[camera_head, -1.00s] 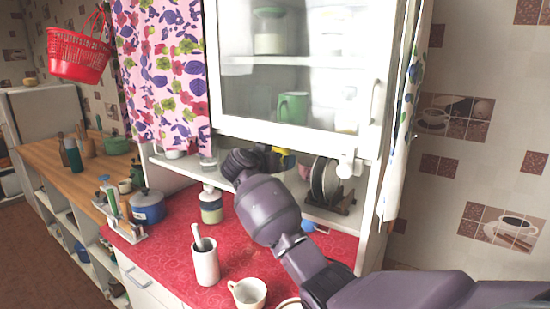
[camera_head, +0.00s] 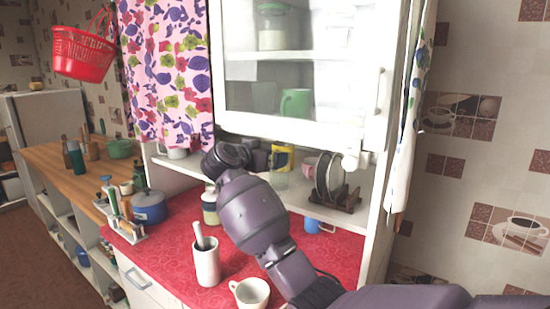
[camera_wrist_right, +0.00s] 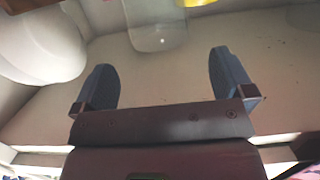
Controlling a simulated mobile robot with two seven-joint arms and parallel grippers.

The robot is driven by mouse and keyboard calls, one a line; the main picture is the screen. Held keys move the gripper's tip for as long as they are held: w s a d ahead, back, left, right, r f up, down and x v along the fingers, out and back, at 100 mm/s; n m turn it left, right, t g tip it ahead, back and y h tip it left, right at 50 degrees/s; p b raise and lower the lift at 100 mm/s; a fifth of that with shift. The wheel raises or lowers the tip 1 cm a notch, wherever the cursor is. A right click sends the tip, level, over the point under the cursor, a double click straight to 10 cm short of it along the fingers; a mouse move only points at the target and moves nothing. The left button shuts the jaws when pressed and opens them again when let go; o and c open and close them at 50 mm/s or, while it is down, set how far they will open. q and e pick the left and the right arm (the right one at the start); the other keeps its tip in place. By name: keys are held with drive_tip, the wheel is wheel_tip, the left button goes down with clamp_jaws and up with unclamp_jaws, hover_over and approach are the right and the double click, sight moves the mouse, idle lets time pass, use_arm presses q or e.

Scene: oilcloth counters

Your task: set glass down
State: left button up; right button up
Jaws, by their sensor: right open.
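A clear glass (camera_head: 279,179) stands on the open shelf of the white cupboard, below its glazed door. In the right wrist view the glass (camera_wrist_right: 157,22) is ahead of my fingers, near the top edge, with a gap between. My right gripper (camera_wrist_right: 165,80) is open and empty, its two fingers wide apart. In the head view my right arm reaches up to the shelf, and the wrist hides most of the gripper (camera_head: 264,160). My left gripper is not in view.
A white rounded vessel (camera_wrist_right: 40,45) is close to the left finger. A yellow item (camera_head: 284,157) stands behind the glass. Plates in a rack (camera_head: 328,180) are to the right. On the red counter (camera_head: 180,245) are a mortar (camera_head: 206,262), a mug (camera_head: 250,293) and a jar (camera_head: 209,208).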

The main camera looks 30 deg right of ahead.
drive_tip(key=shift+v, duration=2.65)
